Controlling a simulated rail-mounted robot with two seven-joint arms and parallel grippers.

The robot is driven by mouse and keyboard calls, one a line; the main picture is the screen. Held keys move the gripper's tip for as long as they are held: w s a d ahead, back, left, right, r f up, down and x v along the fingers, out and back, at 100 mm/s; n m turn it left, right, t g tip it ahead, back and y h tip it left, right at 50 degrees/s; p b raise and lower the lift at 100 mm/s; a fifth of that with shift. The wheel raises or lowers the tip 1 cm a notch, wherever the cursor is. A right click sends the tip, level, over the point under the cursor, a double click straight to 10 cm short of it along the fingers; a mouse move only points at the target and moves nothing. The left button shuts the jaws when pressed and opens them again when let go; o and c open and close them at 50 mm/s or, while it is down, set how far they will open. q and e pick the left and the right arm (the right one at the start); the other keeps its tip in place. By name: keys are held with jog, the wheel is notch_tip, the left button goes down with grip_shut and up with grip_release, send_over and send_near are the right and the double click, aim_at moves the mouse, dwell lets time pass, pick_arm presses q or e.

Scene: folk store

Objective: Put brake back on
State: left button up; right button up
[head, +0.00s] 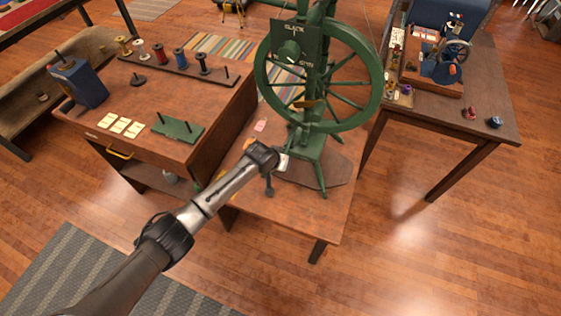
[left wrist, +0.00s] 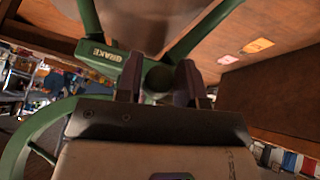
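A green spinning wheel (head: 372,92) stands on a low wooden table in the head view. A dark panel (head: 311,38) with lettering and a round knob is at its top. My left gripper (head: 268,160) is low by the wheel's near left side; its fingers are hidden there. In the left wrist view, a green part lettered BRAKE (left wrist: 104,54) lies just beyond the left gripper (left wrist: 160,82). A dark green rounded end (left wrist: 158,76) shows between its spread fingers. Whether they touch it is unclear. My right gripper is out of view.
A wooden cabinet (head: 160,158) on the left carries spools (head: 180,58), pale cards (head: 120,125), a green plate (head: 178,128) and a blue box (head: 78,82). Another table (head: 440,121) with small items stands at the right. The floor at lower right is clear.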

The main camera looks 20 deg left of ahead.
pick_arm(q)
jog(key=shift+o, duration=1.4)
jog(key=shift+r, duration=0.3)
jog(key=p+v, duration=0.5)
jog(key=v, duration=0.8)
jog(key=shift+s, duration=0.2)
jog(key=shift+m, duration=0.3)
